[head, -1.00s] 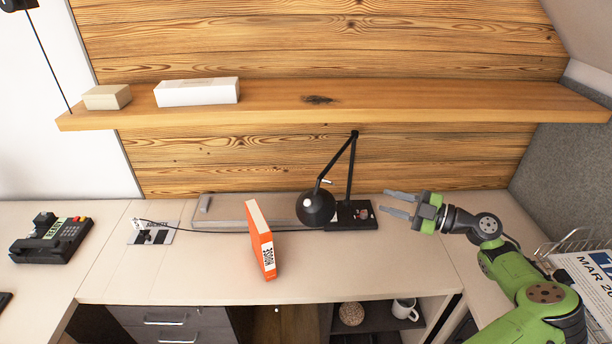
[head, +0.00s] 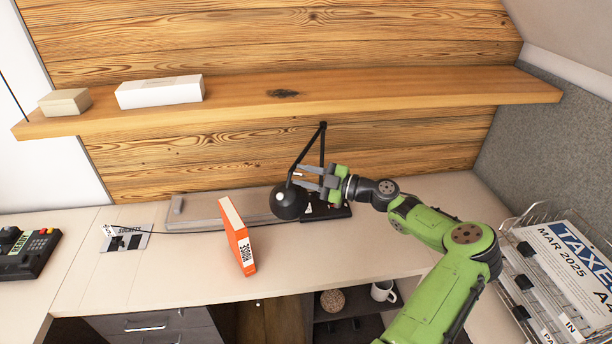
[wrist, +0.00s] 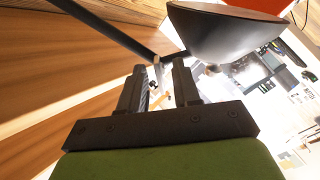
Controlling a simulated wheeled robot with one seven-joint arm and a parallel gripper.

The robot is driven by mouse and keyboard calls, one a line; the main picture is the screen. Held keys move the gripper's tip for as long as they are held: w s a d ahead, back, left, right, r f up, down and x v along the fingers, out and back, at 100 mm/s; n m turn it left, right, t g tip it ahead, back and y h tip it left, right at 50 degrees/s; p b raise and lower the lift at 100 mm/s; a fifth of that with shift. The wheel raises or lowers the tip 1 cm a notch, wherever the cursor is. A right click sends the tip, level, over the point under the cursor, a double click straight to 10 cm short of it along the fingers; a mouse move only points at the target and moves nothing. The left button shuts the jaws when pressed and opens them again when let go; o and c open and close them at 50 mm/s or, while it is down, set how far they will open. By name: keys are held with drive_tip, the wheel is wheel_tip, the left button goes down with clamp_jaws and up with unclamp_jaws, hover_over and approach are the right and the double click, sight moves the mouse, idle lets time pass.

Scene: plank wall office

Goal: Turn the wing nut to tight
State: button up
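The black desk lamp (head: 289,203) stands at the back of the desk, its round head hanging from a jointed arm. In the wrist view the dark lamp head (wrist: 225,32) fills the upper right and the lamp arm crosses the upper left. A small pale piece at the joint, which looks like the wing nut (wrist: 158,66), shows between my fingertips. In the head view my fingers hide it. My gripper (head: 297,174) is open, its fingertips at the joint just above the lamp head; it also shows in the wrist view (wrist: 160,68). I cannot tell whether the fingers touch the nut.
An orange book (head: 238,240) stands on the desk left of the lamp. A wooden shelf (head: 350,100) with a white box (head: 160,92) runs above. A wire rack with papers (head: 565,265) is at the right. The front right of the desk is clear.

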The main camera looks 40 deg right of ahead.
clamp_jaws()
